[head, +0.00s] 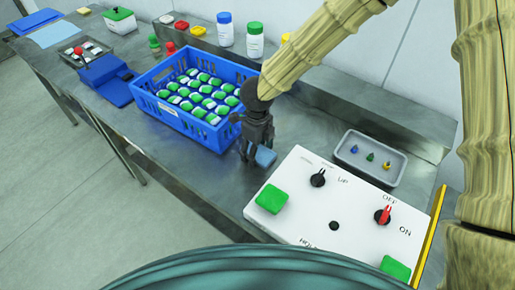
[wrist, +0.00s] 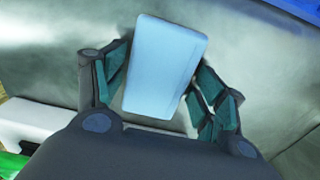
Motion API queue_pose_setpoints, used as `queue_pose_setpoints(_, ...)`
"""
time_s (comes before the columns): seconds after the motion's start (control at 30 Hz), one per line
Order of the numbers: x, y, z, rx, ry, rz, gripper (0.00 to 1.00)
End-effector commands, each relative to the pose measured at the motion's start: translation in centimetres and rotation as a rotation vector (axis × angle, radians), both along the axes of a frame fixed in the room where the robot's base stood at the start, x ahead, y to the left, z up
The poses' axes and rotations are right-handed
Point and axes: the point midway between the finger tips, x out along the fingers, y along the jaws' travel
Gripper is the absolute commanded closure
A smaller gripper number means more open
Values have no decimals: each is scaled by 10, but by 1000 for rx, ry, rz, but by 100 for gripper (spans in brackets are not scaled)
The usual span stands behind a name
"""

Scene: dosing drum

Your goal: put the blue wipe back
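The blue wipe is a small light-blue pad. In the head view it (head: 265,157) shows just below and right of my gripper (head: 256,152), at the bench surface behind the white control panel. In the wrist view the wipe (wrist: 163,68) lies tilted between the two fingers of my gripper (wrist: 162,75). The fingers are spread to about its width, one along each side. They look open around it; whether either pad touches it I cannot tell. The wipe's near end is close to the palm.
A blue crate (head: 148,103) of green-capped containers stands left of my gripper. The white control panel (head: 300,215) with knobs and green buttons is in front. A grey tray (head: 345,160) with small coloured pieces is right. Bottles (head: 255,42) stand behind.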

Motion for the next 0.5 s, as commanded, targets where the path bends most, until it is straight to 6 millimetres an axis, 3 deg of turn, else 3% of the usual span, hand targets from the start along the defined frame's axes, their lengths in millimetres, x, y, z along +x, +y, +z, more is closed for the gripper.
queue_pose_setpoints(0.33,0,0,1,0,0,0,20)
queue_pose_setpoints(0.5,1,0,10,1,-2,-1,20)
